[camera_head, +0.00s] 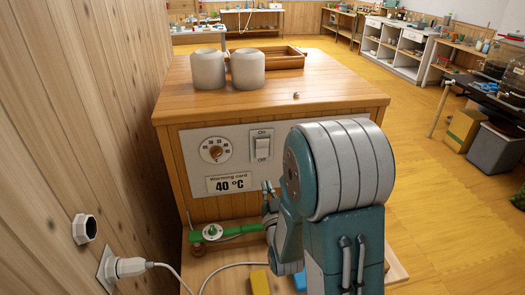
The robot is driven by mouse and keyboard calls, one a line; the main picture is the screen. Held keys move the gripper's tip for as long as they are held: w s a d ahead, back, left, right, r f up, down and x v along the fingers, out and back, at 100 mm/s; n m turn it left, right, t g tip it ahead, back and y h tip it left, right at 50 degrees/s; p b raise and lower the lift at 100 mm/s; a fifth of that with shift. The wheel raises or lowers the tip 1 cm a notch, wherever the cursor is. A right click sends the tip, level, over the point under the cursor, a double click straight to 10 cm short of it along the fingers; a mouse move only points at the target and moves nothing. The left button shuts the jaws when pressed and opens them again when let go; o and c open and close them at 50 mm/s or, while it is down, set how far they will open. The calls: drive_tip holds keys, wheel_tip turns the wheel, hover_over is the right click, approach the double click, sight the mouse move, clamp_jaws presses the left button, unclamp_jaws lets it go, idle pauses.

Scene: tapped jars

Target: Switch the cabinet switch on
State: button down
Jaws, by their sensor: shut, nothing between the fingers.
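The cabinet (190,195) is a wooden box with a light control panel on its front. The cabinet switch (262,148) is a white rocker on the panel, marked On above and Off below. I cannot tell which way the rocker is tilted. My gripper (268,187) is below the switch, its small fingertips pointing up in front of the cabinet's lower front. It is shut and empty, apart from the switch as seen here. My grey and teal arm hides the right part of the cabinet front.
Left of the switch are a dial (215,150) and a "Warming card 40 °C" label (231,184). Two white jars (247,69) and a wooden tray (285,59) stand on top. A plug (128,267) with cable is at the left wall.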

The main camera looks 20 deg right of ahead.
sight(261, 145)
drive_tip(key=shift+s+d+f+t+h, duration=0.3)
drive_tip(key=shift+s+d+f+t, duration=0.1)
drive_tip(key=shift+s+t, duration=0.3)
drive_tip(key=shift+w, duration=0.1)
drive_tip(key=x, duration=1.4)
drive_tip(key=shift+r, duration=0.1)
drive_tip(key=shift+w+r+g, duration=0.15)
drive_tip(key=shift+w+g, duration=0.05)
drive_tip(key=shift+g, duration=0.1)
